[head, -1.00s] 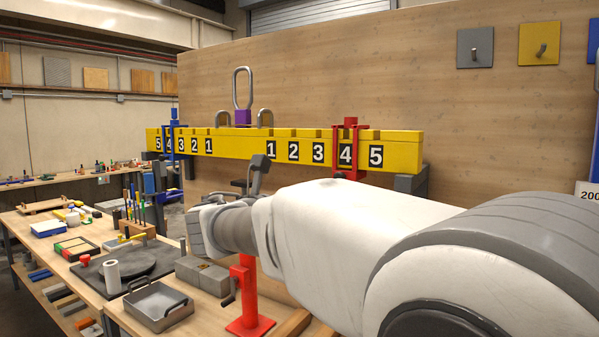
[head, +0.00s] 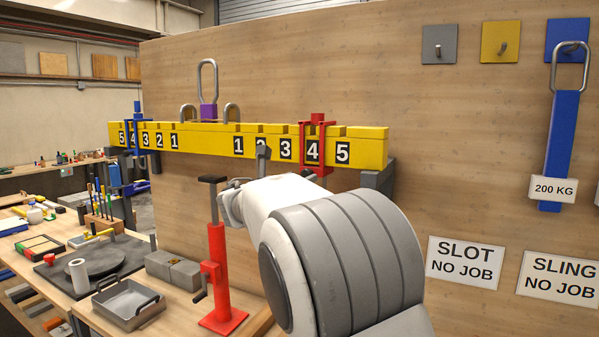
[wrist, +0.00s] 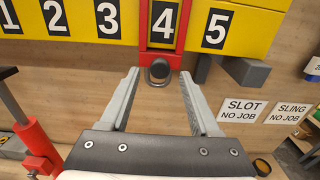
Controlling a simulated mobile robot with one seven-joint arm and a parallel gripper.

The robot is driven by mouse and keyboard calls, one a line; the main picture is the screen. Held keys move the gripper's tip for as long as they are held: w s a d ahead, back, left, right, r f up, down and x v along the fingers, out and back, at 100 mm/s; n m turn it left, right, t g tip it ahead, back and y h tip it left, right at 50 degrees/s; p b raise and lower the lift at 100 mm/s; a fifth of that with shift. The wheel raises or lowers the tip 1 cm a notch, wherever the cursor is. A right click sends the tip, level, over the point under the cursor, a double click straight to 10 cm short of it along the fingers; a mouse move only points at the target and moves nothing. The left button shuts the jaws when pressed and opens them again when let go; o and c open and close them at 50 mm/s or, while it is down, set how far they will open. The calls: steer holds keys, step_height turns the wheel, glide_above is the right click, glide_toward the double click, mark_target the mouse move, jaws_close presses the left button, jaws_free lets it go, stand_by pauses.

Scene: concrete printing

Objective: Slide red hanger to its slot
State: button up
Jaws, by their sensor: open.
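The red hanger (head: 318,129) straddles the yellow beam (head: 366,150) at the right-hand number 4, framing it. In the wrist view its red lower bar (wrist: 178,62) carries a dark ring (wrist: 158,73) hanging below the beam. My gripper (wrist: 159,77) is open, its two fingers pointing up towards the beam on either side of the ring in the picture. I cannot tell the remaining depth, and no contact shows.
A blue hanger (head: 138,128) sits on the beam's left part near 4. A red jack stand (head: 217,255) stands left of my arm. Signs reading SLOT NO JOB (head: 465,262) and SLING NO JOB (head: 560,278) are on the panel.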

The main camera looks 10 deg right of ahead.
steer(key=shift+x, duration=1.3)
jaws_close()
stand_by(0.5)
